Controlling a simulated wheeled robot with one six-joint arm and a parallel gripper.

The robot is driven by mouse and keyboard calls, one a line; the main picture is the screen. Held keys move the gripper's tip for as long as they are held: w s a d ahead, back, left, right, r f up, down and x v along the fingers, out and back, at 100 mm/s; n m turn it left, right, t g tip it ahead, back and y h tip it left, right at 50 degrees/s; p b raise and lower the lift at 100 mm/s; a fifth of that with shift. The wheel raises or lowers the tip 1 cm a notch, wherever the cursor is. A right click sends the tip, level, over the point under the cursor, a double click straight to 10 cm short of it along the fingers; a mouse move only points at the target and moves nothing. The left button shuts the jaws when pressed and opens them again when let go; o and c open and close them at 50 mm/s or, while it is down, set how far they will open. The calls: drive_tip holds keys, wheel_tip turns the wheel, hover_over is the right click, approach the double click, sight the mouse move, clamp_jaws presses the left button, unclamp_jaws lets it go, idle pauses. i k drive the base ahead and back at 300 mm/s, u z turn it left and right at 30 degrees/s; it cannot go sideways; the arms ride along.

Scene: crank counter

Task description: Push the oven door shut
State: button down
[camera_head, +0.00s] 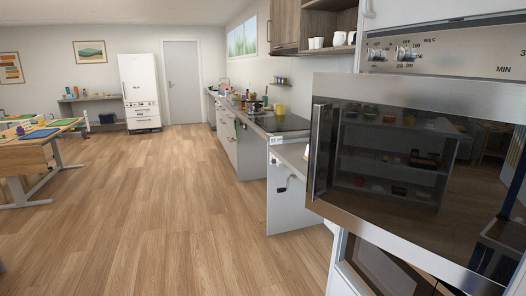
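The oven door (390,165) fills the right side of the view. It is a dark glass panel in a steel frame, with an upright steel bar handle (318,150) at its left edge. The door's left edge sticks out to the left past the oven's control panel (440,52), so it looks swung part way out, with the handle side away from the oven. The gap behind it and the oven's inside are hidden by the door. The glass mirrors shelves and other parts of the room. My gripper is not in view.
Below the door is another dark-fronted unit (385,268). A counter with a black hob (280,122) and a crank (286,184) on its end stands left of the oven. A wooden desk (25,158) is at far left. The wooden floor (160,220) between is clear.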

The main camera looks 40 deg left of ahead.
sight(429, 172)
drive_tip(key=u, duration=0.55)
drive_tip(key=i, duration=0.5)
drive_tip(key=u, duration=1)
drive_tip(key=i, duration=0.4)
drive_tip(key=u, duration=0.35)
